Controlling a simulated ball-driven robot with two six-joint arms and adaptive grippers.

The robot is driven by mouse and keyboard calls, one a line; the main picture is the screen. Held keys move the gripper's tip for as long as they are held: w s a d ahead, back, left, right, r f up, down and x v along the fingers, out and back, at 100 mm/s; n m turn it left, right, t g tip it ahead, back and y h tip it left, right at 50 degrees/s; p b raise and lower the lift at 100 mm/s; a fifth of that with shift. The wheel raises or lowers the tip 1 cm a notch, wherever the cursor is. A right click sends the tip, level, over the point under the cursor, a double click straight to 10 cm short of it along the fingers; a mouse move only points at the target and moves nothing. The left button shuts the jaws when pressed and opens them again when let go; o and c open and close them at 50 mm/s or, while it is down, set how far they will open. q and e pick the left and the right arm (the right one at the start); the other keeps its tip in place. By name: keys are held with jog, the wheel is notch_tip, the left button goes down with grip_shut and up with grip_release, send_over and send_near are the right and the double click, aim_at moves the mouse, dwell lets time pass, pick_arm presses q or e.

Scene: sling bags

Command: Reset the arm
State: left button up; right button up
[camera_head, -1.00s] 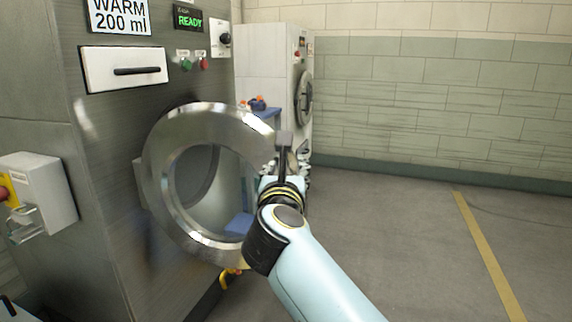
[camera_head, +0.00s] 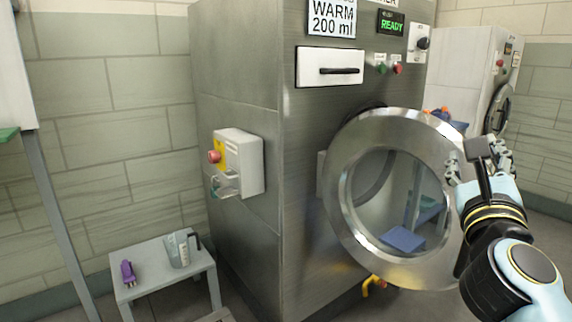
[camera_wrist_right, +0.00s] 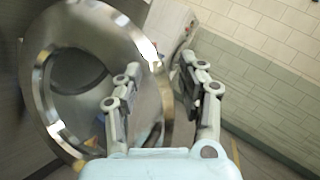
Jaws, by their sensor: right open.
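My right arm comes in from the right of the head view. Its right gripper (camera_head: 478,162) is at the right edge of the washer's round steel door (camera_head: 343,205). In the right wrist view the gripper (camera_wrist_right: 160,66) has its two fingers spread apart, with the door rim (camera_wrist_right: 46,105) showing behind and between them. I cannot tell whether a finger touches the rim. The door stands swung out from the steel washer (camera_head: 238,70), with a clear window in its middle. My left gripper is not in view.
A dispenser box with a red button (camera_head: 243,160) is on the washer's side. A small grey table (camera_head: 150,285) at lower left holds a measuring jug (camera_head: 177,250) and a purple item (camera_head: 128,272). A yellow pipe (camera_head: 373,284) sits under the door. A second white machine (camera_head: 460,65) stands behind.

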jog(key=s+a+f+n+g+y, duration=0.1)
jog(key=s+a+f+n+y, duration=0.15)
jog(key=a+n+y, duration=0.7)
jog(key=s+a+f+n+g+y, duration=0.1)
jog(key=s+a+f+n+y, duration=0.25)
jog(key=n, duration=1.05)
jog(key=s+a+f+n+g+y, duration=0.2)
jog(key=s+f+n+g, duration=0.4)
jog(key=s+f+n, duration=0.15)
jog(key=s+d+f+n+g+h, duration=0.35)
jog(key=s+d+f, duration=0.2)
jog(key=s, duration=0.25)
jog(key=s+d+f+n+g+h, duration=0.2)
jog(key=s+d+f+g+h, duration=0.3)
jog(key=s, duration=0.3)
jog(key=s+d+f+y, duration=0.1)
jog(key=d+f, duration=0.1)
jog(key=f, duration=0.9)
jog(key=s+d+f, duration=0.1)
jog(key=s+f, duration=0.1)
jog(key=f, duration=0.9)
jog(key=s+d+f+g, duration=0.1)
jog(key=s+f+g, duration=0.1)
jog(key=s+f, duration=1.4)
jog(key=s+p, duration=0.1)
jog(key=s, duration=0.2)
jog(key=shift+s+f, duration=0.25)
jog(key=shift+f, duration=0.15)
